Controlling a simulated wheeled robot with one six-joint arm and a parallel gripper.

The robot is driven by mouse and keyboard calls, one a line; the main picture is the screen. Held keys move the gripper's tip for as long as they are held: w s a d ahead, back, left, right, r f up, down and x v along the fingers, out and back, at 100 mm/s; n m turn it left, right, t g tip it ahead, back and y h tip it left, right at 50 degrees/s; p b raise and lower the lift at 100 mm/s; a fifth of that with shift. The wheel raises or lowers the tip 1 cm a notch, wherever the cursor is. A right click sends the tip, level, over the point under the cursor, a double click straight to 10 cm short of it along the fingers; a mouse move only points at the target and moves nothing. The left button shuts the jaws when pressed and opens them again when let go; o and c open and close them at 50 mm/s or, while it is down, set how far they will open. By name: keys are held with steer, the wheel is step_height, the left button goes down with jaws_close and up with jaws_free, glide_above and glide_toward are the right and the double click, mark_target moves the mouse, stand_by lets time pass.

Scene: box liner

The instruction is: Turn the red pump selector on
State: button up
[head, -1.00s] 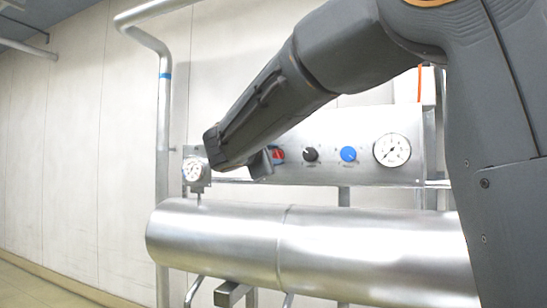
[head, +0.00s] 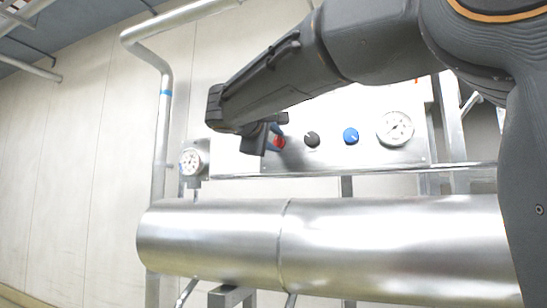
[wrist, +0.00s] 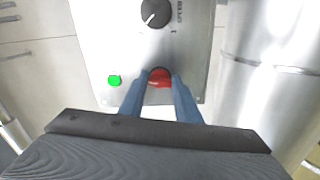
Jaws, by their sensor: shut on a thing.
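The red pump selector (wrist: 160,76) is a round red knob low on a grey metal panel in the wrist view. My gripper (wrist: 160,84) has its two blue fingers on either side of it, shut on the knob. A green light (wrist: 114,80) glows on the panel beside the selector. In the head view, the red selector (head: 280,141) shows partly behind my gripper (head: 275,134) at the left part of the panel. The knob's pointer and exact angle are hidden by the fingers.
A small gauge (head: 192,161) is at the left. A thick steel pipe (head: 230,240) runs below the panel.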

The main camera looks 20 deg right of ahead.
steer(key=shift+f+m+b, duration=0.1)
steer(key=shift+m+b, duration=0.9)
steer(key=shift+b, duration=0.7)
steer(key=o, duration=1)
steer(key=shift+o, duration=0.2)
steer(key=v, duration=0.8)
steer(key=shift+b, duration=0.45)
steer(key=shift+w, duration=0.15)
